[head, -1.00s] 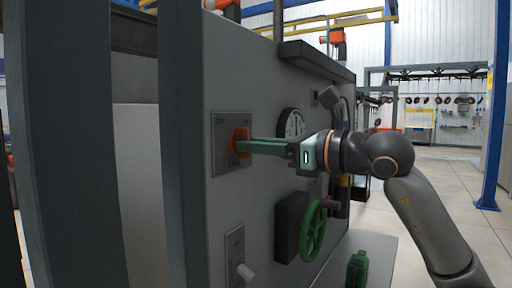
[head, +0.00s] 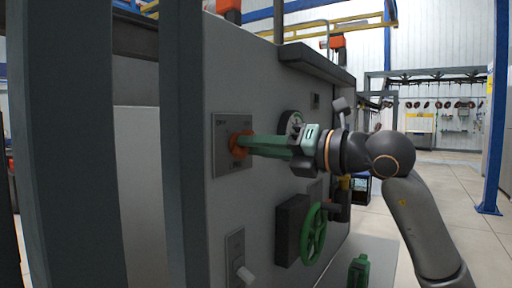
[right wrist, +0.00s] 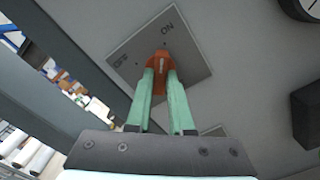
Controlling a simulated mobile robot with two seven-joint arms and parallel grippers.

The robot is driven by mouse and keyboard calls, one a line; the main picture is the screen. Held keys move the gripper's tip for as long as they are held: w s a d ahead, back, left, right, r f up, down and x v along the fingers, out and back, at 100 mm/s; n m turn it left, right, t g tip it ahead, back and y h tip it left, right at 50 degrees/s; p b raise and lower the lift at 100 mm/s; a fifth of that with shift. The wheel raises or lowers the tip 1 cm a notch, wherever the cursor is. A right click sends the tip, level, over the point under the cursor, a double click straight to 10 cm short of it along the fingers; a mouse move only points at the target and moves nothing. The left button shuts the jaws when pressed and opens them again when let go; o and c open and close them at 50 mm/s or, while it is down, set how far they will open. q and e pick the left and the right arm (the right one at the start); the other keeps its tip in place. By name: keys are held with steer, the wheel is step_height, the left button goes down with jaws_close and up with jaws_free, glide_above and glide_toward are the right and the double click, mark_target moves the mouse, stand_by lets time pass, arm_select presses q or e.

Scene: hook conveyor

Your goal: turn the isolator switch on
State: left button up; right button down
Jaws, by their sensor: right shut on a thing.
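The isolator switch is an orange knob (head: 236,144) on a square grey plate (head: 219,165) on the cabinet's side. It also shows in the right wrist view as an orange knob (right wrist: 161,59) with a white mark, on a plate (right wrist: 190,62) lettered OFF and ON. The mark points roughly toward ON. My right gripper (head: 250,145) reaches in from the right with its long green fingers shut on the knob. In the right wrist view its fingertips (right wrist: 160,76) lie on both sides of the knob. My left gripper is not in view.
A round gauge (head: 291,121) sits just behind my right gripper. Grey posts (head: 185,150) stand at the left. Open floor lies to the right.

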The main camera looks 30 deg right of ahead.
steer(key=shift+m, duration=0.6)
steer(key=c, duration=0.8)
jaws_free()
steer(key=b+v, duration=0.4)
steer(key=v, duration=0.8)
steer(key=shift+s+b, duration=0.25)
steer(key=shift+b, duration=0.05)
